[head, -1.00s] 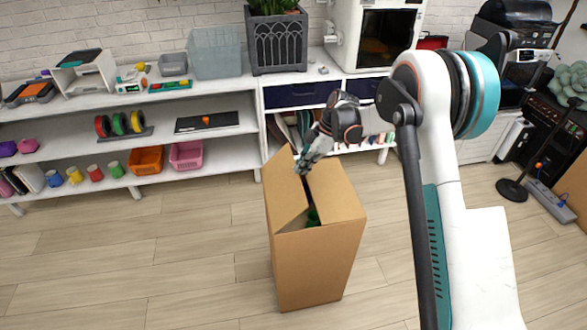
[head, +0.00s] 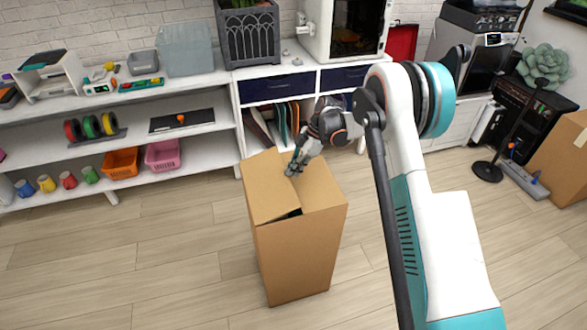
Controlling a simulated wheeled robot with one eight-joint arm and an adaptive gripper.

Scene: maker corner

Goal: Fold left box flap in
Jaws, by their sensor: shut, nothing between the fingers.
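A tall brown cardboard box (head: 296,256) stands on the floor in the middle of the head view. Its left flap (head: 268,188) slants inward over the top, its far end still raised. The right flap (head: 322,188) lies nearly flat across the right side. A narrow dark gap shows between them near the front edge; the inside is mostly hidden. My gripper (head: 290,170) is shut and empty, pointing down at the left flap's right edge near the back. It looks to be at or against the flap; I cannot tell whether it touches.
White shelving (head: 190,135) runs along the wall behind the box, holding an orange basket (head: 122,162), a pink basket (head: 163,155) and several cups. A floor stand (head: 488,171) and another cardboard box (head: 560,160) are at the right. The floor left of the box is clear.

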